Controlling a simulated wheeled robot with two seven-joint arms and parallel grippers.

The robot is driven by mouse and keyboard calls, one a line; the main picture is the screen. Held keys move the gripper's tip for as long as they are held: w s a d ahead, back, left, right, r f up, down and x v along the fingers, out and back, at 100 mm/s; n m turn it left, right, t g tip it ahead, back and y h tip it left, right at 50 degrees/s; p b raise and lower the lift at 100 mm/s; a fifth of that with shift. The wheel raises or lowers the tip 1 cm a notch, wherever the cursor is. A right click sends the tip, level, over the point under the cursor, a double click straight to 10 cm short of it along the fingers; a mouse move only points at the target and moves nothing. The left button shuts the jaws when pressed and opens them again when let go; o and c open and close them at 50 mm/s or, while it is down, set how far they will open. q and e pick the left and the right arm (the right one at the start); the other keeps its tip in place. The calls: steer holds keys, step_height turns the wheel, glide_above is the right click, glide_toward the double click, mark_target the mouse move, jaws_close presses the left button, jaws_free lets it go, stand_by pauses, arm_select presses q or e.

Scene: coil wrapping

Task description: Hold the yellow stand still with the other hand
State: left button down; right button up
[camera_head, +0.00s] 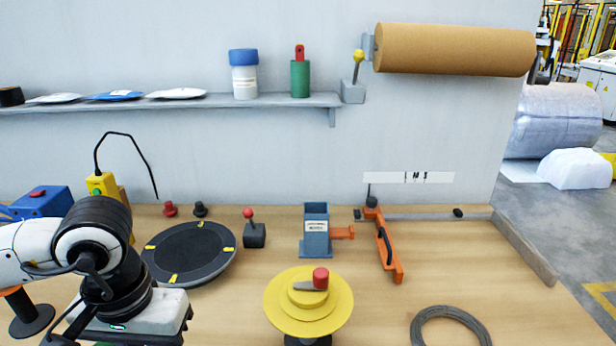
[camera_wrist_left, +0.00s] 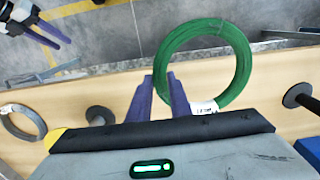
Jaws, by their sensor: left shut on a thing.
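The yellow stand (camera_head: 280,314) is a round stepped disc with a red knob and a grey lever on top, at the bottom middle of the head view. A yellow edge (camera_wrist_left: 54,138) shows at the left of the left wrist view. My left gripper (camera_wrist_left: 172,92) is shut on a green coil (camera_wrist_left: 240,75) with a white label. In the head view its fingers and the coil are out of sight, and its body is left of the stand. My right gripper (camera_wrist_left: 62,44) shows small at the upper left of the left wrist view, apart from the stand; its jaw opening is unclear.
A grey coil (camera_head: 418,326) lies right of the stand. A black turntable (camera_head: 190,255) is behind it to the left. A blue-grey block (camera_head: 316,243) and an orange lever tool (camera_head: 388,255) stand behind it. A brown roll (camera_head: 455,50) hangs on the wall.

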arm_select(q)
steer(key=shift+w, duration=0.25)
arm_select(e)
steer(key=shift+w+r, duration=0.35)
steer(key=shift+w, duration=0.55)
arm_select(q)
steer(key=shift+w+d+r+n, duration=0.25)
steer(key=shift+w+n, duration=0.3)
steer(key=shift+n, duration=0.25)
steer(key=shift+w+d+r+n+b, duration=0.1)
steer(key=shift+w+d+r+n, duration=1.7)
steer(key=shift+n, duration=3.95)
steer(key=shift+w+d+r+n+b, duration=0.1)
steer(key=shift+w+d+r+n, duration=0.8)
steer(key=shift+w+d+n, duration=3.25)
steer(key=shift+w+d+r+n+b, duration=0.1)
steer(key=shift+w+d+r+n, duration=0.85)
steer(key=shift+n, duration=6.35)
steer(key=shift+s+a+r, duration=0.3)
steer(key=shift+s+r, duration=0.1)
steer(key=shift+s, duration=0.1)
arm_select(e)
steer(key=shift+f, duration=0.3)
